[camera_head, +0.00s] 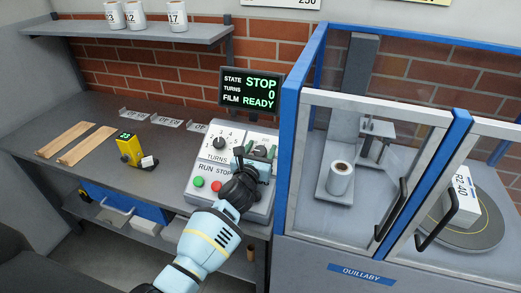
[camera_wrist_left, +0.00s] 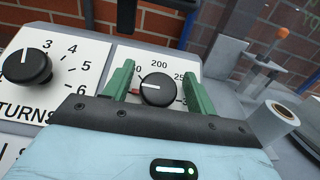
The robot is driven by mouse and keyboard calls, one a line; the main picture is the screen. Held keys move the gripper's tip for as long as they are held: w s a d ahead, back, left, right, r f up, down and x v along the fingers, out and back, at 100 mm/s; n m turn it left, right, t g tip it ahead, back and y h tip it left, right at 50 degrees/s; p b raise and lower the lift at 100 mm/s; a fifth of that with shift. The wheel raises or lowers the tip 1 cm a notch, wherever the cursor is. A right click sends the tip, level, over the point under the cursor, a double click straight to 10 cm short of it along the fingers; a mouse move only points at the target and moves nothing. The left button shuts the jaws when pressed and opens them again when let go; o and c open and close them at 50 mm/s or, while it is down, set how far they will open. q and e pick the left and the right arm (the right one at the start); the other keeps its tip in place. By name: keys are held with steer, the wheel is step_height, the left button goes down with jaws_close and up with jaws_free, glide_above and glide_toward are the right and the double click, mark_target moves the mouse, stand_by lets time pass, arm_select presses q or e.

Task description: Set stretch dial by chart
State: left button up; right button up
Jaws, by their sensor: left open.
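The stretch dial (camera_wrist_left: 157,89) is a round black knob with a white pointer line, on a white plate marked 200 and 250. The pointer is turned to the left side of the scale. My left gripper (camera_wrist_left: 160,82) is open, its green fingers on either side of this dial; I cannot tell whether they touch it. In the head view my left gripper (camera_head: 252,150) reaches over the right part of the control box (camera_head: 200,185) and hides much of that dial. The turns dial (camera_wrist_left: 28,68) stands to the left. No chart is clearly identifiable.
A screen (camera_head: 249,89) reads STOP, turns 0, film READY. Green and red buttons (camera_head: 216,186) sit below the turns dial. A blue-framed glass enclosure (camera_head: 290,150) stands close on the right. A yellow device (camera_head: 129,149) and wooden strips (camera_head: 85,145) lie on the bench.

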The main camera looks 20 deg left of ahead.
arm_select(q)
steer(key=c, duration=0.9)
steer(key=shift+c, duration=0.2)
